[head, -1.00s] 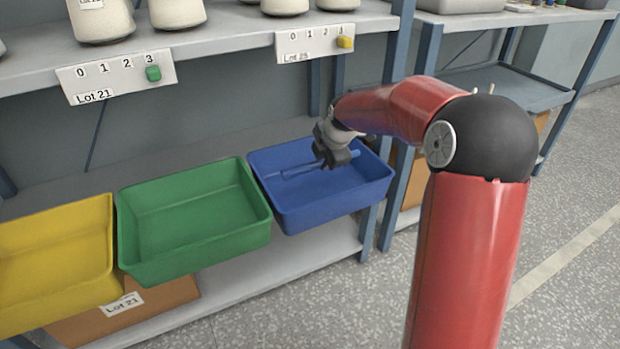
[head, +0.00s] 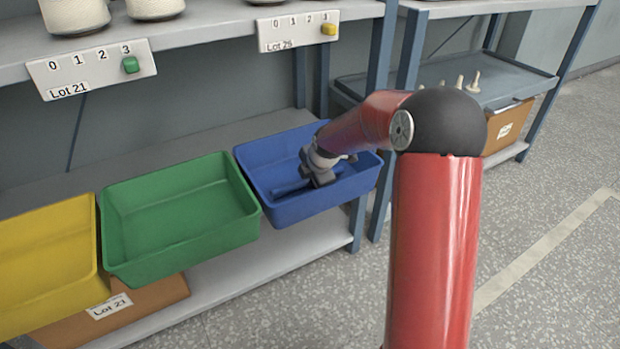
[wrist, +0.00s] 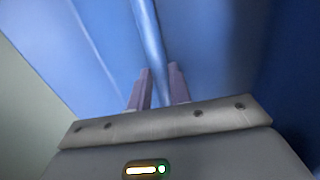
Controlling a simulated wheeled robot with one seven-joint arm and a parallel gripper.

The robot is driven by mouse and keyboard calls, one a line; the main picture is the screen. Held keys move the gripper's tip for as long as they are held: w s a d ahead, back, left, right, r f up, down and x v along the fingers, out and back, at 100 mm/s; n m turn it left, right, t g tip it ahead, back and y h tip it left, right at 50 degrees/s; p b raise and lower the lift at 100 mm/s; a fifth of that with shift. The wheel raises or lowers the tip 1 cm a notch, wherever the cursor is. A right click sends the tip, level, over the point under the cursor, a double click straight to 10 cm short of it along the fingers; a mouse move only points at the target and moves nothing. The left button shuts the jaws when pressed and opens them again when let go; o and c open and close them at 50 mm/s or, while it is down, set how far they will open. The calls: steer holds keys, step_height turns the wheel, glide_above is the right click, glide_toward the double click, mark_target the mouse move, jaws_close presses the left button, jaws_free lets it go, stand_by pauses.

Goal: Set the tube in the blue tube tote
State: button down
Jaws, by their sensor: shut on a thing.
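The blue tube tote (head: 305,210) stands at the right end of a row of trays on the shelf. My gripper (head: 316,182) is down inside this tote, near its floor. It is shut on a slim blue tube (head: 288,188), which lies roughly level and points left in the head view. In the wrist view the tube (wrist: 149,32) runs between the two fingers of my gripper (wrist: 158,78), with blue tote surface behind it. My gripper hides part of the tube, and I cannot tell whether the tube touches the floor.
A green tray (head: 180,247) and a yellow tray (head: 45,290) stand to the left of the blue tote. A shelf with bobbins (head: 75,14) and lot labels hangs above. A blue-grey shelf post (head: 377,75) rises close behind my arm. Open floor lies at the right.

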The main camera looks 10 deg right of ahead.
steer(key=c, duration=1.6)
jaws_free()
steer(key=shift+f, duration=0.1)
steer(key=shift+o, duration=0.2)
steer(key=p+v, duration=0.1)
steer(key=v, duration=1.1)
steer(key=s+r+m, duration=0.3)
steer(key=s+m, duration=0.7)
steer(key=s, duration=0.5)
steer(key=s+r+m+h, duration=0.1)
steer(key=s+r+m, duration=0.3)
steer(key=s+m, duration=0.7)
steer(key=s, duration=0.5)
steer(key=shift+s+a+h, duration=0.3)
steer(key=shift+s+a, duration=0.05)
steer(key=shift+a, duration=0.05)
steer(key=shift+r, duration=0.1)
